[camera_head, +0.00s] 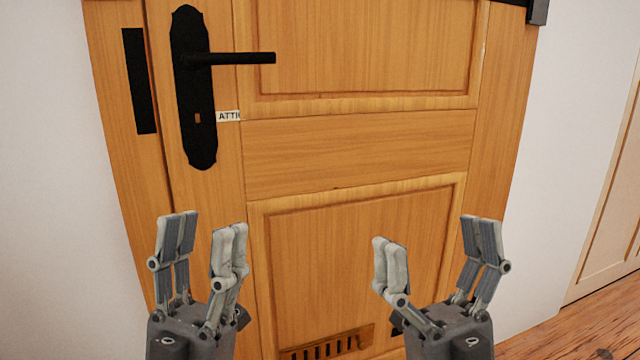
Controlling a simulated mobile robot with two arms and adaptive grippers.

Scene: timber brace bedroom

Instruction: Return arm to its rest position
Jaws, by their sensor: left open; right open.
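My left gripper (203,245) is at the lower left of the head view, with its fingers pointing up and spread apart. My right gripper (432,248) is at the lower right in a similar pose, fingers up and apart. Both are empty. Both appear in front of a wooden door (360,150). Most of both arms is out of view below the picture's lower edge.
The door has a black lever handle (230,58) on a black plate, above my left gripper. A small "ATTIC"-like label (228,116) is beside it. A vent grille (328,348) is low on the door. White walls flank it; wooden floor (570,335) shows at lower right.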

